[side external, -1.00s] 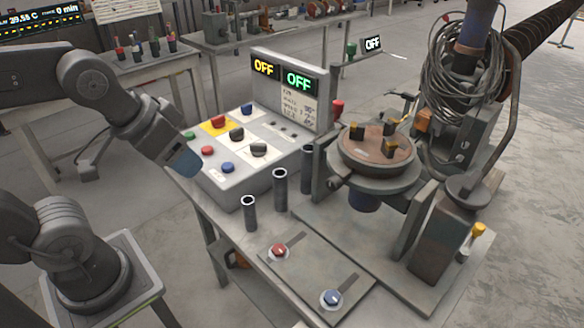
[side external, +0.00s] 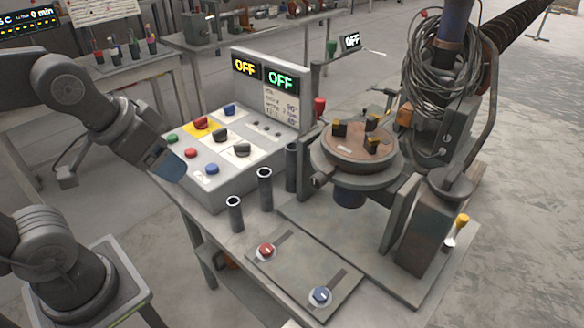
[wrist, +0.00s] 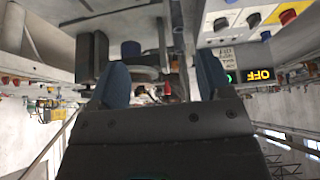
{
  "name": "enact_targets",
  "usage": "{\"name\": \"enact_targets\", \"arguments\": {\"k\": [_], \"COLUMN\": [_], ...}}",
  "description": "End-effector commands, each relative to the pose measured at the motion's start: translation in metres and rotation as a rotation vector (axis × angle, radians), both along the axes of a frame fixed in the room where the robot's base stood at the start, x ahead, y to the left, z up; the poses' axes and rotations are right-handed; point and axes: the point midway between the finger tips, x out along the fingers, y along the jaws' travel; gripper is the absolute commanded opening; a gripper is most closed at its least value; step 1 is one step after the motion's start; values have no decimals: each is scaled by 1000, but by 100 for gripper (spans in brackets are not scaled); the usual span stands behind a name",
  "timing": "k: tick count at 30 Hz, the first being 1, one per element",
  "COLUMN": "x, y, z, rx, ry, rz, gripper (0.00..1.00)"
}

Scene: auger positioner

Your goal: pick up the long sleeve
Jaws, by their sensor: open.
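Three dark grey upright hollow sleeves stand in a row on the bench in the side external view. The tallest-looking, the long sleeve (side external: 291,168), is at the back, close to the turntable, with its right side close to the fixture frame. The middle sleeve (side external: 265,190) is shorter, and the front sleeve (side external: 235,215) is the shortest. My gripper (side external: 167,165) hangs left of the sleeves, by the control box's front left edge, apart from them. In the wrist view its two blue fingers (wrist: 160,80) are spread, with nothing held between them. I cannot make out the sleeves clearly there.
The control box (side external: 205,185) with buttons and two OFF displays stands behind and left of the sleeves. The turntable (side external: 355,155) stands to their right. A plate (side external: 300,265) with a red knob and a blue knob lies in front.

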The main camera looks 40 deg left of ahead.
Motion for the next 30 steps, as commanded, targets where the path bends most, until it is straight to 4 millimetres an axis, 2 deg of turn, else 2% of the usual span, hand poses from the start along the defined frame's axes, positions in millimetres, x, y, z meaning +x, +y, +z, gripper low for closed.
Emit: {"name": "enact_targets", "arguments": {"k": [8, 15, 16, 26, 30], "x": [1, 1, 5, 84, 130], "y": [0, 0, 2, 41, 58], "z": [6, 52, 53, 60, 67], "rx": [0, 0, 7, 116, 155], "ry": [-3, -5, -12, -257, -413], "rz": [0, 0, 10, 150, 174], "gripper": [72, 72, 72, 72, 72]}}
